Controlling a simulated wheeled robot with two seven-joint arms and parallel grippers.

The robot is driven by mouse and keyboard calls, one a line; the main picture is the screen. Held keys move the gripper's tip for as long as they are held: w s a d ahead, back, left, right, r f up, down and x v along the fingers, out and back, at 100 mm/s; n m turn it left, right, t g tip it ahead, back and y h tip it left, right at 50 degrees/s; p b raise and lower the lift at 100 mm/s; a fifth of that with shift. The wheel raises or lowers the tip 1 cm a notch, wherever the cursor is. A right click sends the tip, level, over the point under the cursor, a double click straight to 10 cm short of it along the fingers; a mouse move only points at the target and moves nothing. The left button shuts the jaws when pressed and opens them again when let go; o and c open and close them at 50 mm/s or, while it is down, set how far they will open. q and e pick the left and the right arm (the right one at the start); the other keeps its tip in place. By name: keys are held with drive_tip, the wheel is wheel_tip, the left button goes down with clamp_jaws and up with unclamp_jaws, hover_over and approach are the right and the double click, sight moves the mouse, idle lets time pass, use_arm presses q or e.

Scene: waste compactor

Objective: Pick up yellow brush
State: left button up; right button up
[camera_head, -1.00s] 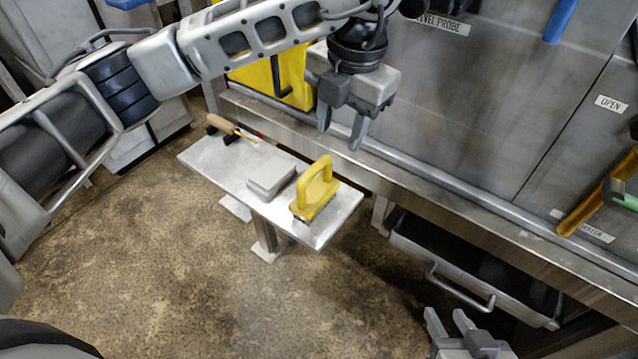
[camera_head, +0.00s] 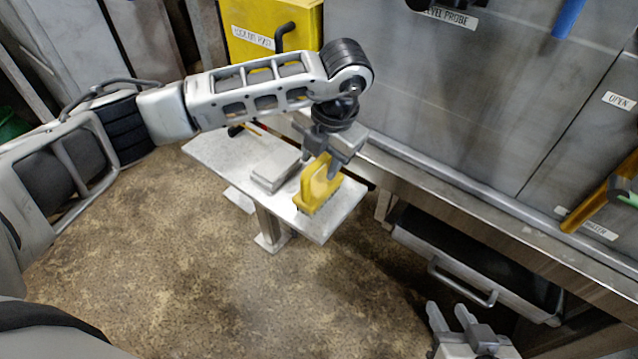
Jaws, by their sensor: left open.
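The yellow brush (camera_head: 316,190) stands on the right part of a small metal bench (camera_head: 335,222), its handle loop upward. My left gripper (camera_head: 319,168) is open and lowered over the top of the brush from above. One finger shows at the left of the handle and the other at its right; whether they touch it cannot be told. The gripper covers part of the handle. My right gripper (camera_head: 449,316) is empty at the bottom right, its two fingers apart, away from the bench.
A grey block (camera_head: 275,168) lies on the bench just left of the brush. A dark-headed tool (camera_head: 236,130) lies at the bench's far left end, partly hidden by my arm. A steel counter (camera_head: 440,195) runs behind the bench, with an open drawer (camera_head: 470,270) at right.

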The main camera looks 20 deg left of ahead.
use_arm(q)
drive_tip(key=shift+w+a+f, duration=0.1)
drive_tip(key=shift+a+f, duration=0.05)
drive_tip(key=shift+f, duration=0.6)
drive_tip(key=shift+a+f, duration=0.15)
drive_tip(key=shift+f, duration=0.55)
clamp_jaws()
drive_tip(key=shift+r, duration=0.15)
drive_tip(key=shift+r, duration=0.6)
drive_tip(key=s+d+r, duration=0.7)
drive_tip(key=s+r, duration=0.4)
drive_tip(key=s, duration=0.1)
drive_tip(key=shift+r, duration=0.3)
drive_tip(key=shift+s, duration=0.1)
